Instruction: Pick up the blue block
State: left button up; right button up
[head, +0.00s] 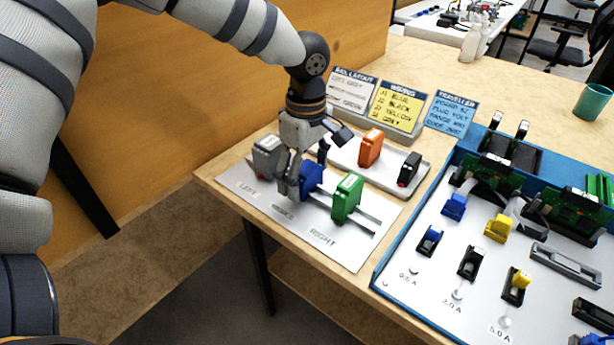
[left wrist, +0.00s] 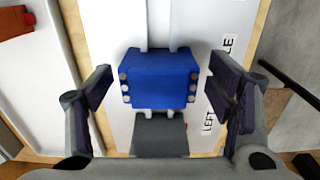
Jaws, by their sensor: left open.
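The blue block (head: 311,179) stands on the rail of the white labelled plate (head: 352,254), between a grey block (head: 267,155) and a green block (head: 347,198). My left gripper (head: 293,186) points down at the blue block and partly hides it in the head view. In the left wrist view the blue block (left wrist: 160,78) lies between the two spread fingers of my left gripper (left wrist: 160,90), with a gap on each side. The gripper is open and empty. The grey block (left wrist: 160,135) shows just below it there. My right gripper is not in view.
A tray (head: 341,156) behind the plate holds an orange block (head: 370,147) and a black block (head: 409,168). Label cards (head: 398,108) stand behind it. A blue-edged panel (head: 400,255) with connectors fills the right. A teal cup (head: 592,102) stands at the far right.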

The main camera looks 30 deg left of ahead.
pick_arm(q)
jog(key=c, duration=1.3)
notch_tip(320, 180, up, 3)
jog(key=shift+w+f, duration=0.1)
jog(key=shift+w, duration=0.05)
jog(key=s+d+r+p, duration=0.1)
jog(key=s+d+r, duration=0.1)
jog(key=s+r, duration=0.1)
jog(key=s+d+r+p, duration=0.1)
jog(key=s+d+r, duration=0.1)
jog(key=s, duration=0.3)
jog(key=s+d+r+p, duration=0.1)
jog(key=s+d+r, duration=0.1)
jog(key=s+r, duration=0.2)
jog(key=shift+s+d+r, duration=0.25)
jog(key=shift+d+r, duration=0.15)
jog(key=shift+r, duration=0.2)
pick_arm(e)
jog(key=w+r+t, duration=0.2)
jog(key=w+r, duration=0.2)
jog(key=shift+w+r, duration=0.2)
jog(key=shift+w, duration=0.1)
pick_arm(q)
jog(key=o, duration=0.5)
jog(key=shift+c, duration=0.2)
jog(key=c, duration=0.4)
